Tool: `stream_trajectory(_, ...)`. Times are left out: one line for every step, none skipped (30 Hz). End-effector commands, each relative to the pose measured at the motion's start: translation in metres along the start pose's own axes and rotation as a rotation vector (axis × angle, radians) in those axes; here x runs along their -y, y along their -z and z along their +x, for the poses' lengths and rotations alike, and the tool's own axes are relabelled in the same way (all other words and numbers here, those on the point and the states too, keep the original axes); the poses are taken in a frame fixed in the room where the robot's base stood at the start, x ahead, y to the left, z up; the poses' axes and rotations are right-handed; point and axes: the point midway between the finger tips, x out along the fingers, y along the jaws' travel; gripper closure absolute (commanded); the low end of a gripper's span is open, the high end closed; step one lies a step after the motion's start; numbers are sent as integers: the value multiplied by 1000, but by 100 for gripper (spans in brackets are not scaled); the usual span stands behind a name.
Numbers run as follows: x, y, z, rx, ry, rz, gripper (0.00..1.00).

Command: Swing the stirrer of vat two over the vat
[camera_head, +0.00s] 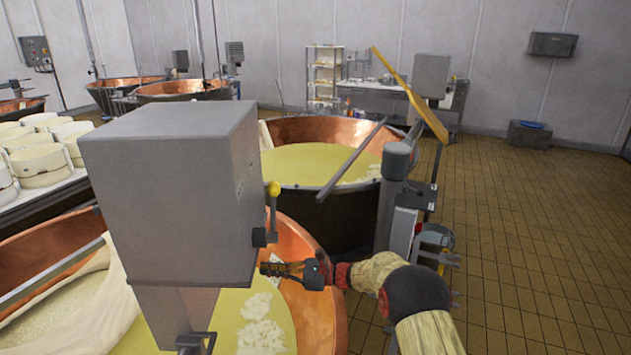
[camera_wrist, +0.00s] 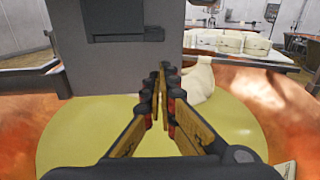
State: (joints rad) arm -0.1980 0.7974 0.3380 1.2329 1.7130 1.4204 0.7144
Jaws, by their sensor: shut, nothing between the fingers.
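A near copper vat (camera_head: 318,290) with yellow liquid fills the lower left of the head view. A large grey box (camera_head: 165,185) stands in front of it, with a yellow-knobbed lever (camera_head: 273,190) on its right side. A second copper vat (camera_head: 290,130) stands behind, with a grey bar (camera_head: 352,158) slanting over it. I cannot tell which is vat two. My gripper (camera_head: 264,268) is shut and empty, just right of the grey box's lower edge and over the near vat. In the wrist view my gripper (camera_wrist: 163,78) points at the grey box (camera_wrist: 110,60), apparently without touching it.
White cheese moulds (camera_head: 40,165) stand on a table at the left. The tiled floor (camera_head: 540,220) at the right is clear.

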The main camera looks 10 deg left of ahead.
Motion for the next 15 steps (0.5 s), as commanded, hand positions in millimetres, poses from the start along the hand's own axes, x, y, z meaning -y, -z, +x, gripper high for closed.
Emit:
stream_trajectory(-4,12,0,-40,-12,-46,100)
stream_trajectory(-9,22,-1,-67,-26,-65,100)
stream_trajectory(-18,36,-3,-102,-45,-83,100)
stream_trajectory(-25,46,-4,-127,-62,-96,100)
stream_trajectory(-33,56,-6,-153,-79,-107,100)
stream_trajectory(-44,70,-10,-188,-105,-122,100)
stream_trajectory(-53,79,-12,-214,-126,-136,100)
stream_trajectory(-62,87,-16,-242,-150,-153,100)
stream_trajectory(-76,94,-22,-281,-187,-183,100)
stream_trajectory(-86,98,-27,-311,-216,-208,100)
stream_trajectory(-96,100,-32,-339,-246,-235,100)
stream_trajectory(-108,102,-41,-377,-285,-272,100)
stream_trajectory(-118,102,-48,-404,-315,-303,100)
stream_trajectory(-127,101,-56,-431,-346,-336,100)
stream_trajectory(-138,99,-66,-464,-383,-376,100)
